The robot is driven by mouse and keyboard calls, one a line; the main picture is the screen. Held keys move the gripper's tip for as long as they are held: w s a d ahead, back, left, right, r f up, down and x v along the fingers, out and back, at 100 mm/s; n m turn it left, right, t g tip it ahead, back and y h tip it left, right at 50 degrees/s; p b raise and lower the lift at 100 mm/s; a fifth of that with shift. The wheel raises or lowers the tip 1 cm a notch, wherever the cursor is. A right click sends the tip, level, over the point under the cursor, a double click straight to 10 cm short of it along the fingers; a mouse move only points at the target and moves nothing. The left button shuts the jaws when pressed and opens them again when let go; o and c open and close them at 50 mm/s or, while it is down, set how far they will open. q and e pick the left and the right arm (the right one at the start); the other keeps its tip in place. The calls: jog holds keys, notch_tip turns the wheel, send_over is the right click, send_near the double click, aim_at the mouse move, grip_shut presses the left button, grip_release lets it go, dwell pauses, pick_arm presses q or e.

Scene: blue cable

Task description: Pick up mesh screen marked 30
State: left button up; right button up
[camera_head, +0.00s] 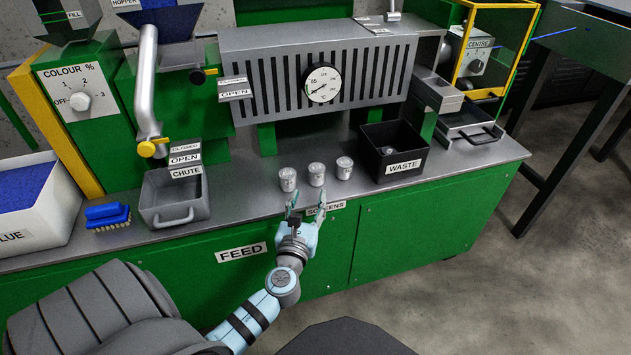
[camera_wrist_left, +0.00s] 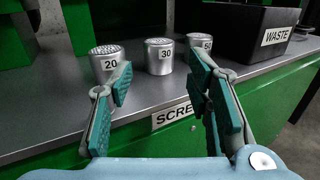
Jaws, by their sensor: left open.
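Three small silver cylinders with mesh tops stand upright in a row on the grey bench top. The mesh screen marked 30 (camera_wrist_left: 159,57) is the middle one; it also shows in the head view (camera_head: 316,175). The screen marked 20 (camera_wrist_left: 106,62) is to its left and the screen marked 50 (camera_wrist_left: 200,43) to its right, partly behind a finger. My left gripper (camera_head: 306,207) is open and empty at the bench's front edge, just short of the row. In the wrist view its teal fingers (camera_wrist_left: 163,100) stand either side of the middle screen, apart from it. My right gripper is not in view.
A black WASTE bin (camera_head: 394,158) stands right of the screens. A grey chute tray (camera_head: 173,198) and a blue brush (camera_head: 107,215) lie to the left. The slotted machine housing (camera_head: 318,70) with a gauge rises behind. Bare bench top surrounds the row.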

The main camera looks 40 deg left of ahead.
aim_at(316, 171)
pick_arm(q)
jog(key=b+x, duration=0.2)
jog(key=x, duration=0.7)
jog(key=shift+w+a+f+b, duration=0.1)
jog(key=shift+w+a+b, duration=0.1)
jog(key=shift+w+b, duration=0.1)
jog(key=shift+w+a, duration=0.2)
jog(key=shift+w, duration=0.1)
jog(key=c, duration=0.9)
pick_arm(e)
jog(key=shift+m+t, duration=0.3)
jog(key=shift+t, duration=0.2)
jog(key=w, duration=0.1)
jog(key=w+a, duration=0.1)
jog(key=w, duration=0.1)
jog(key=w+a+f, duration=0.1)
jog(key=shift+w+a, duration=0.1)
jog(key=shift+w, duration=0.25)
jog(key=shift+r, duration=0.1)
